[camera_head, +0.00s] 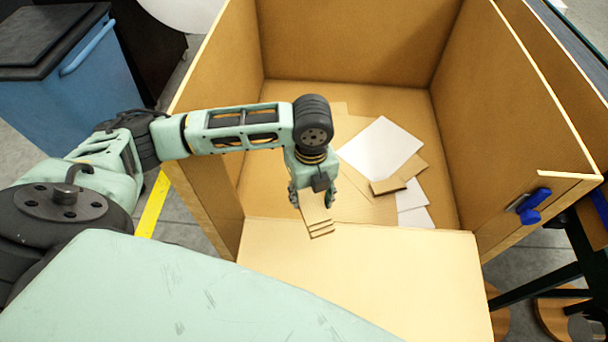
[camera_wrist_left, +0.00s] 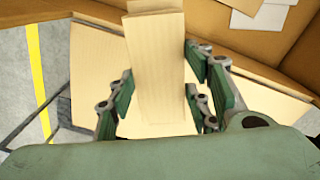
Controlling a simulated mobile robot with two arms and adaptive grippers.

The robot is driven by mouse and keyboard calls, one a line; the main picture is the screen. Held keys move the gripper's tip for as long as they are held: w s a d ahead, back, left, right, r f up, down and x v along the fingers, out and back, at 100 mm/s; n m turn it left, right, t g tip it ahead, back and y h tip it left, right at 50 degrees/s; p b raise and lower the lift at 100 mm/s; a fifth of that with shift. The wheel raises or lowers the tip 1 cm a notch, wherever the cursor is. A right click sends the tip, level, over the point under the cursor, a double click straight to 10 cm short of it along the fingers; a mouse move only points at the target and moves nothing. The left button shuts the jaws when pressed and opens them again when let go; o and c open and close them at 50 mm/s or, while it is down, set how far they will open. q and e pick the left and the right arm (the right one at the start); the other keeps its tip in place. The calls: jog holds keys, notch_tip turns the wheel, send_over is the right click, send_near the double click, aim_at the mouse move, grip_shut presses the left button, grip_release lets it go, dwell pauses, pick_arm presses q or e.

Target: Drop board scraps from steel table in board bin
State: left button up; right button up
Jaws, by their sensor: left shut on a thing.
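My left gripper (camera_head: 314,196) reaches over the large open cardboard board bin (camera_head: 345,65), above its folded-down front flap. It is shut on a stack of narrow tan board scraps (camera_head: 316,213), which hangs below the fingers. In the left wrist view the same scraps (camera_wrist_left: 157,65) sit between the green finger pads (camera_wrist_left: 160,100). Inside the bin lie a white sheet (camera_head: 381,150), a small tan piece (camera_head: 388,186) and other flat pieces of board. My right gripper is not in view. The steel table cannot be made out for certain.
The bin's front flap (camera_head: 360,280) lies folded outward. A blue clip (camera_head: 534,206) sits on the right wall's front edge. A blue bin with a dark lid (camera_head: 75,75) stands at the upper left. Yellow floor tape (camera_head: 153,205) runs left of the board bin.

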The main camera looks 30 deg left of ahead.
pick_arm(q)
jog(key=shift+w+a, duration=0.1)
jog(key=shift+w, duration=0.45)
jog(key=shift+w+a+f, duration=0.15)
jog(key=shift+w+a, duration=0.15)
jog(key=shift+w, duration=0.25)
jog(key=shift+w+a+f, duration=0.1)
jog(key=shift+w+a, duration=0.15)
jog(key=shift+w, duration=0.3)
jog(key=w+a+f+b, duration=0.2)
jog(key=w+a+b, duration=0.3)
jog(key=w, duration=0.5)
jog(key=shift+w+f, duration=0.15)
jog(key=shift+w, duration=0.05)
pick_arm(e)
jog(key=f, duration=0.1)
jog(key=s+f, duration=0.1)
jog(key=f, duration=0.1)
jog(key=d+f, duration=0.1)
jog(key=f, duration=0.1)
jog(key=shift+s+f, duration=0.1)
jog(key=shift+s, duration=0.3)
pick_arm(q)
jog(key=o, duration=1.1)
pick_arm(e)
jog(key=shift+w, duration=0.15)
